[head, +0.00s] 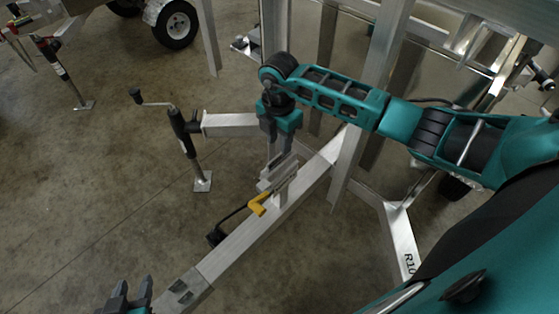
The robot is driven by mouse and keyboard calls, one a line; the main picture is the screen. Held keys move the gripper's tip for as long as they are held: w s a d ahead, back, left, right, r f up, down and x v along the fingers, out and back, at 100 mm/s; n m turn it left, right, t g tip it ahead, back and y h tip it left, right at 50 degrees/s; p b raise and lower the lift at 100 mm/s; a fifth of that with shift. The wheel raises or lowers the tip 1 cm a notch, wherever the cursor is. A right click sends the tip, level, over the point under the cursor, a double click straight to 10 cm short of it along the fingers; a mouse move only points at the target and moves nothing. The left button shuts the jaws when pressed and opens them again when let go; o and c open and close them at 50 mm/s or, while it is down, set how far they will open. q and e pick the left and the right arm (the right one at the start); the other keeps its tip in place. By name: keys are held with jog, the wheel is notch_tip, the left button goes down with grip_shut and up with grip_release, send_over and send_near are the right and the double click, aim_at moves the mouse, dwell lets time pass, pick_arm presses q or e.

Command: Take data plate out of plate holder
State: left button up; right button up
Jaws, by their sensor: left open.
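A small silver metal piece (279,172), apparently the plate holder with the data plate, sits on a short post above the trailer's diagonal beam. I cannot separate the plate from the holder at this size. My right gripper (279,151) points down directly above it, with its grey fingers at or very near its upper edge. Whether the fingers hold anything is unclear. My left gripper (128,292) is open at the bottom left edge, away from the holder and partly cut off by the frame.
A jack with a crank handle (184,135) stands to the left. Upright aluminium posts (387,45) rise behind my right arm.

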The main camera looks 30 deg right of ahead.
aim_at(271, 165)
notch_tip(271, 165, down, 4)
jog(key=shift+f, duration=0.15)
jog(key=shift+c, duration=0.4)
jog(key=shift+d, duration=0.1)
grip_shut()
